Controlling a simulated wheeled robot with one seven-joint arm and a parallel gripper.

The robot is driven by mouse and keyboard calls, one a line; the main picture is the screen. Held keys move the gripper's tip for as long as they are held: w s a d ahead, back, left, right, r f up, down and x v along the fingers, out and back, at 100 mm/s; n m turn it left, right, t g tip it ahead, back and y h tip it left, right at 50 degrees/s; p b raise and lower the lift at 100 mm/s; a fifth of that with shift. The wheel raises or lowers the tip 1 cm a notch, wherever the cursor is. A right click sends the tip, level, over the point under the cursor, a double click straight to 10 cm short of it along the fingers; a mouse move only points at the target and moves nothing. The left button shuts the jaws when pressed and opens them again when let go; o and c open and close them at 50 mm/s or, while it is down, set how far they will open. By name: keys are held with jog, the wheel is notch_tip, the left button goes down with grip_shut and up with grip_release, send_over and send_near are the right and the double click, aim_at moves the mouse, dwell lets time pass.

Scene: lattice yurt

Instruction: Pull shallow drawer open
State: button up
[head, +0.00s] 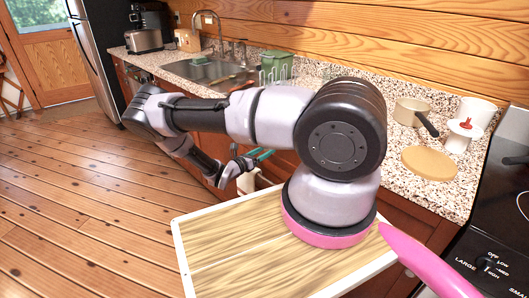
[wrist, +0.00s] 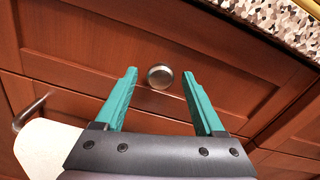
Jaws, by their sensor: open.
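In the wrist view, the shallow drawer (wrist: 105,45) is a reddish-brown wooden front with a round metal knob (wrist: 160,76) at its middle. The drawer front looks shut, flush with the cabinet. My gripper (wrist: 165,90) is open, with its two teal fingers pointing at the drawer front. The knob shows between and slightly beyond the fingertips, and nothing is held. In the head view, my gripper (head: 262,157) is beside the lower cabinets below the counter. The drawer and knob are hidden behind my arm there.
A granite counter (head: 165,70) runs above the cabinets, with a sink (head: 208,70), a saucepan (head: 411,112) and a round board (head: 429,163) on it. A black stove (head: 497,235) stands at the right. A bar handle (wrist: 30,112) shows lower left in the wrist view. Wooden floor (head: 85,190) is clear at left.

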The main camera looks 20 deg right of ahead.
jog(key=shift+d, duration=0.1)
grip_shut()
dwell(1.4)
